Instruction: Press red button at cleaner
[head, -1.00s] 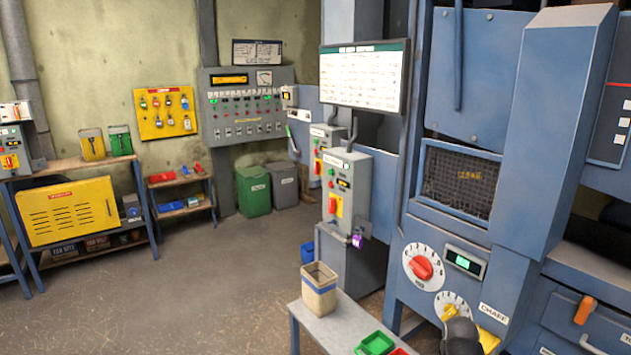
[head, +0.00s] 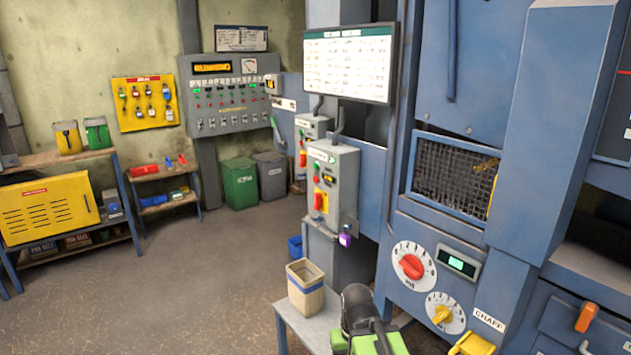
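The blue cleaner machine (head: 505,245) fills the right side, with a red dial knob (head: 411,266), a yellow knob (head: 442,314) and a lit green display (head: 456,263). To its left stands a grey control box (head: 345,185) with a small green button on top and a red control (head: 320,201) on a yellow plate. A second similar box (head: 308,130) stands behind it. A dark part of my arm (head: 355,305) shows at the bottom, apart from the control boxes. Its fingertips cannot be made out.
A grey panel (head: 228,95) hangs on the back wall. Shelves with a yellow cabinet (head: 48,212) stand left. The floor (head: 215,260) between is open.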

